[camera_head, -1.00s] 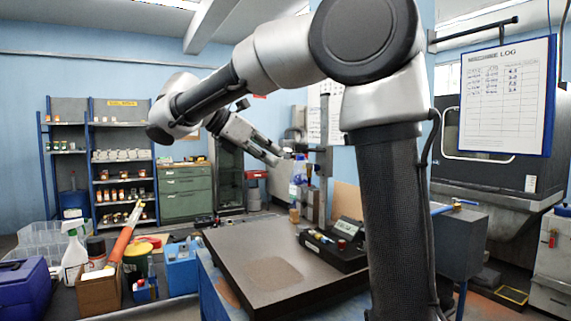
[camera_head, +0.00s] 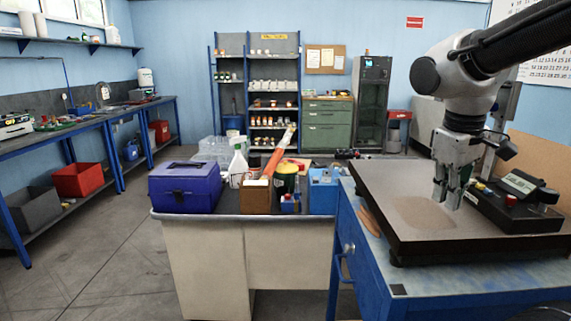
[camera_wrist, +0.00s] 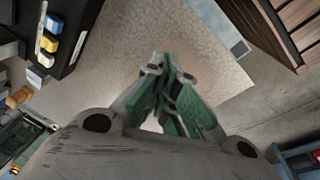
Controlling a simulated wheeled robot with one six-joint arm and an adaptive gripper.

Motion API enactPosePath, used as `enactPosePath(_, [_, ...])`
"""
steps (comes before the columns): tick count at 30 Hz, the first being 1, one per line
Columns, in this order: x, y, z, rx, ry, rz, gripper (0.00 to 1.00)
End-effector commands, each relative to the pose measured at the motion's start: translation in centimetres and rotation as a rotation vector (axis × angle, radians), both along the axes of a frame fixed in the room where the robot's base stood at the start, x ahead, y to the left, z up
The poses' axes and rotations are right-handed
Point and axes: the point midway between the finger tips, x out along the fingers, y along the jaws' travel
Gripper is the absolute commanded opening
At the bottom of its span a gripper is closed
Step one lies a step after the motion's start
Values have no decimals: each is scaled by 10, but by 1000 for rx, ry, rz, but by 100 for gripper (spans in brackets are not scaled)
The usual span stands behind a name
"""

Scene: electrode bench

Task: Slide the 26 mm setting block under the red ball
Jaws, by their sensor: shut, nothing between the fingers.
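My gripper (camera_head: 447,198) points down above the dark surface plate (camera_head: 420,241), next to the black tray (camera_head: 536,219). It is shut and empty. In the wrist view my gripper (camera_wrist: 168,75) has its green-padded fingers together over the plate. I cannot tell which block is 26 mm. A small round red piece (camera_head: 511,200) sits on the tray in the head view; I cannot tell whether it is the red ball.
The surface plate lies on a blue bench (camera_head: 370,276). Its middle is clear, with a paler patch. To its left, a lower bench carries a purple toolbox (camera_head: 186,188), a spray bottle (camera_head: 238,164), a brown box (camera_head: 256,197) and a blue box (camera_head: 323,192). The floor at the left is open.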

Motion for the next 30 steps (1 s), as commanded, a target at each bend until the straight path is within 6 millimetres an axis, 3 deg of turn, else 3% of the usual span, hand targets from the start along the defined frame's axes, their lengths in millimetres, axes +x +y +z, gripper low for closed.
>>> enactPosePath(3, [-44,-15,-14,155,-107,-211,0])
enactPosePath(7, [-76,-30,-19,212,-175,-318,0])
enactPosePath(12, [-88,-46,-6,218,-251,-382,0])
enactPosePath(20, [-88,-48,-6,214,-250,-390,0])
enactPosePath(27, [-88,-48,-6,214,-249,-388,44])
enactPosePath(30, [-85,-49,-4,212,-246,-406,56])
